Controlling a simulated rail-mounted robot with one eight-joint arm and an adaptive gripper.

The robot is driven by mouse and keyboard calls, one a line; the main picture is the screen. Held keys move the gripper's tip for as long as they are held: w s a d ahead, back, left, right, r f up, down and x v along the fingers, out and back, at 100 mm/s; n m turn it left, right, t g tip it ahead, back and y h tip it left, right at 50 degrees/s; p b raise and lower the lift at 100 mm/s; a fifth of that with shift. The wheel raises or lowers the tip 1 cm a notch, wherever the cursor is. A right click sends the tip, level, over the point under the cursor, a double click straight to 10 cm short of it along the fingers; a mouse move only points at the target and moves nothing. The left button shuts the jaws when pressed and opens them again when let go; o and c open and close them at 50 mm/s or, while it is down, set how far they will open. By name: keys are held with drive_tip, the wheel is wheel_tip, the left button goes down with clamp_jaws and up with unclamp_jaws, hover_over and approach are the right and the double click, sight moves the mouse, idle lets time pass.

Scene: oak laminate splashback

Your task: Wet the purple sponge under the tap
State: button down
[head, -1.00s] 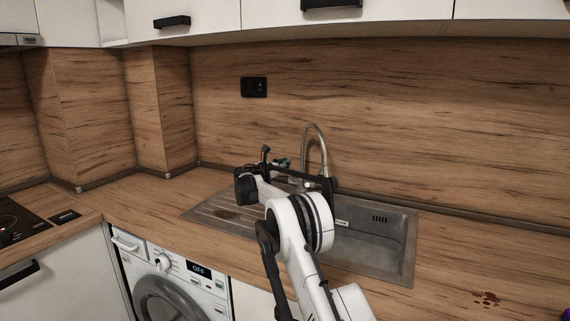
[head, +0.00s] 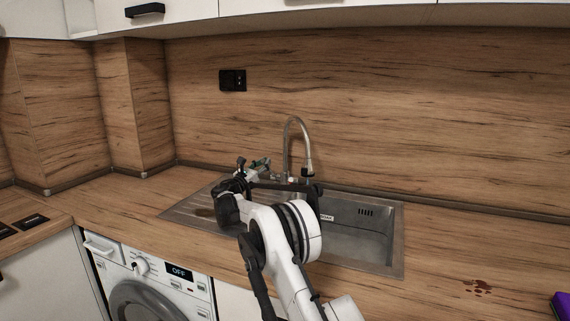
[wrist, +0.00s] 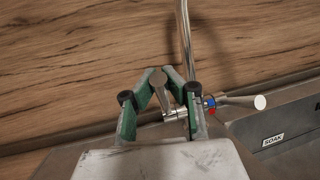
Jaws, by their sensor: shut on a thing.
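The purple sponge (head: 561,306) lies on the worktop at the right edge of the head view, partly cut off and far from my gripper. The tap (head: 289,150) has a tall curved metal spout at the back of the sink. In the wrist view its spout (wrist: 185,45) rises behind my gripper (wrist: 160,78). The green-padded fingers are shut on a metal tap lever (wrist: 158,88). A second metal handle (wrist: 240,101) with red and blue marks sticks out to the right. No water is visible. The fingertips are small and partly hidden in the head view.
The steel sink (head: 365,238) has a basin on the right and a drainboard on the left, partly behind my arm. A dark red stain (head: 478,287) is on the worktop, left of the sponge. A washing machine (head: 150,285) stands below. The right worktop is mostly clear.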

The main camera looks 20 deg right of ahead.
idle(0.3)
drive_tip(key=c, duration=1.7)
unclamp_jaws()
drive_tip(key=shift+c, duration=0.2)
drive_tip(key=shift+a, duration=0.1)
drive_tip(key=r+v, duration=0.3)
drive_tip(key=v, duration=1.3)
drive_tip(key=shift+s+a, duration=0.4)
drive_tip(key=shift+a, duration=0.15)
drive_tip(key=shift+f, duration=0.1)
